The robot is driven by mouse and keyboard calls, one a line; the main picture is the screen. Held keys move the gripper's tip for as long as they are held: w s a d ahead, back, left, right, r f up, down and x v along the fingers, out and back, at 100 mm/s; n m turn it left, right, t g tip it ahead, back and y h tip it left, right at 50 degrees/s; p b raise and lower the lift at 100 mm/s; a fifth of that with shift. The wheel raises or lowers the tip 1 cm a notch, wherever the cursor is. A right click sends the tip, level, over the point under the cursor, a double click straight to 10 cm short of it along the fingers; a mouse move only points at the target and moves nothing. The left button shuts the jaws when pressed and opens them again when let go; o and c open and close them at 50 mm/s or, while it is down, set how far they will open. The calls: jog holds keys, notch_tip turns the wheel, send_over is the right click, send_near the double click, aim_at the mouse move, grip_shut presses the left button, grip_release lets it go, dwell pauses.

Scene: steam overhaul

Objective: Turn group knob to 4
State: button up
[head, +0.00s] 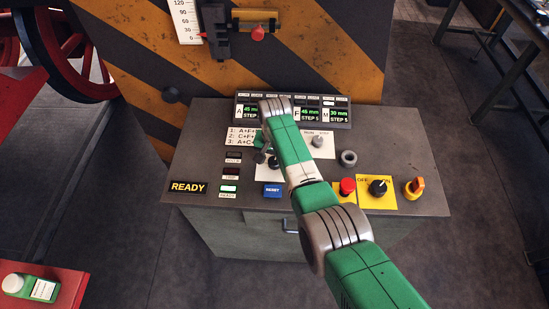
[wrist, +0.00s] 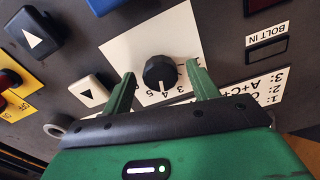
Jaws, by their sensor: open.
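The group knob (wrist: 161,72) is round and black with a pale pointer mark, on a white plate (wrist: 125,45) with printed numbers. In the wrist view the pointer faces the lower edge of the picture, toward the numbers; I cannot tell exactly which one it marks. My gripper (wrist: 161,76) is open, with one green finger on each side of the knob and visible gaps between. I cannot tell how deep the fingers reach. In the head view my arm covers much of this part of the console, and the knob's numbers cannot be read there.
On the console (head: 215,120) are a blue reset button (head: 272,190), a red button (head: 347,186), a black switch (head: 379,187) on a yellow plate and a yellow-orange knob (head: 414,187). Square arrow buttons (wrist: 34,40) lie left of the plate in the wrist view. A READY sign (head: 188,187) is lit.

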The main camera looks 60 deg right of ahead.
aim_at(274, 161)
notch_tip(274, 161, up, 8)
jog(key=shift+f+p, duration=0.1)
jog(key=shift+p, duration=0.95)
